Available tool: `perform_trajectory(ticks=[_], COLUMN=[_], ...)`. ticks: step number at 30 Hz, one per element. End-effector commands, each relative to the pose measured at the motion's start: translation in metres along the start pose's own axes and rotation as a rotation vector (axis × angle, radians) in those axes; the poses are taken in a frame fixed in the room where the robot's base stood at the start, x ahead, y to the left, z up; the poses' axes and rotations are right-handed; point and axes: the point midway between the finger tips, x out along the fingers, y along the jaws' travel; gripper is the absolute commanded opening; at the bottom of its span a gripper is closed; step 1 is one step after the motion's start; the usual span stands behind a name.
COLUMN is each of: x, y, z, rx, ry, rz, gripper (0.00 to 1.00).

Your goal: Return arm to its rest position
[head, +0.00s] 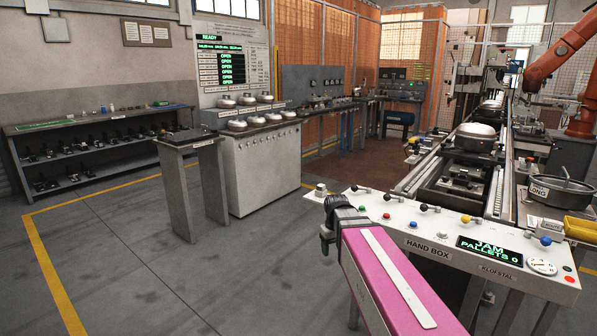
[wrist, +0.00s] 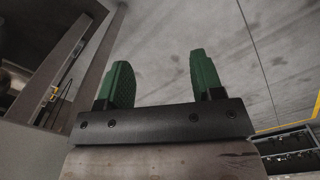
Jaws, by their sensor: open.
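My arm reaches up from the lower right of the head view, with a pink link ending in a dark wrist. My gripper (wrist: 162,80) shows in the wrist view with its two green fingers apart and nothing between them. In the head view, only a bit of green shows at my gripper (head: 326,238), beside the left end of the hand box (head: 425,247). The floor shows beyond the fingers in the wrist view. Whether the wrist touches the hand box cannot be told.
The hand box has levers, buttons and a display reading "JAM PALLETS 0". Behind it runs a conveyor line with a silver compressor dome (head: 475,137). A grey pedestal (head: 190,150) stands left; floor between is clear.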

Motion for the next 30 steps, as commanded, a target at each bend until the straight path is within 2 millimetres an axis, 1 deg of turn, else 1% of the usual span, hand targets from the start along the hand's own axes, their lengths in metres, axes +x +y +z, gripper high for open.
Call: perform_trajectory(ticks=[1,6,9,12,15,18,30], x=[0.016,0.062,0.085,0.101,0.111,0.116,0.117], y=[0.004,0.015,0.019,0.021,0.023,0.024,0.025], z=[0.018,0.061,0.084,0.102,0.113,0.118,0.119], rx=[0.038,0.167,0.236,0.289,0.325,0.344,0.347], ry=[-0.004,-0.003,-0.003,-0.001,0.000,0.002,0.003], rz=[-0.001,0.000,0.000,0.000,0.000,0.001,0.001], gripper=[0.61,0.61,0.61,0.61,0.61,0.61,0.61])
